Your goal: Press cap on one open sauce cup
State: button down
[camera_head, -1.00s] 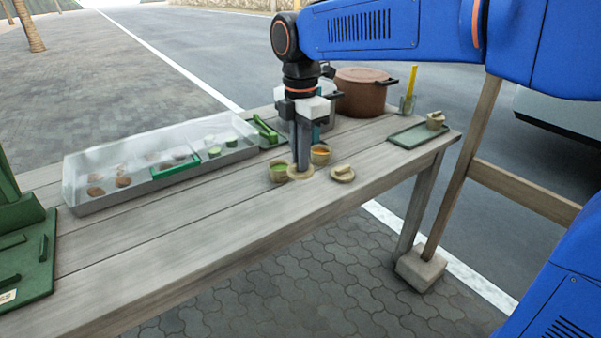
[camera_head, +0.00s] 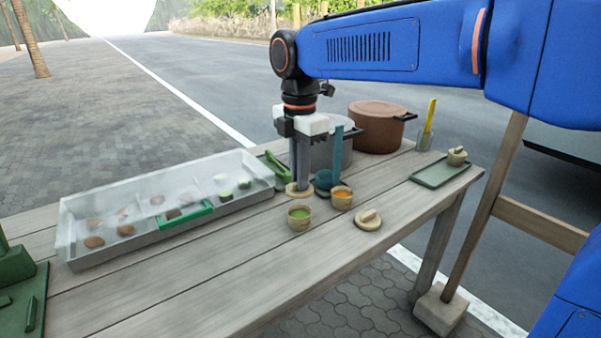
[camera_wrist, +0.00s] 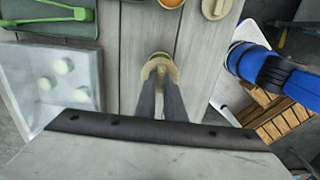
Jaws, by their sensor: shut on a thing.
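My gripper (camera_head: 299,183) points down with its fingers shut on a round tan cap (camera_head: 291,191). In the head view the cap shows just behind and above an open tan cup of green sauce (camera_head: 299,217). In the wrist view the fingertips (camera_wrist: 160,85) and held cap overlap that cup, so the exact gap is hard to tell. A second open cup, with orange sauce (camera_head: 342,198), stands to the right of the green one. A loose cap with a raised grip (camera_head: 368,220) lies on the table to the right of both cups.
A clear-sided bin (camera_head: 95,248) with patties and green slices stands left. Green tongs (camera_head: 272,163) lie behind my gripper. A teal-handled tool (camera_head: 337,155), brown pot (camera_head: 377,128) and green tray (camera_head: 425,178) with a capped cup (camera_head: 457,156) are farther right. The front planks are clear.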

aim_at(299, 193)
jog(key=shift+f, duration=2.4)
jog(key=shift+f, duration=0.5)
dwell(0.6)
jog(key=c, duration=1.3)
grip_release()
jog(key=shift+r, duration=3)
grip_shut()
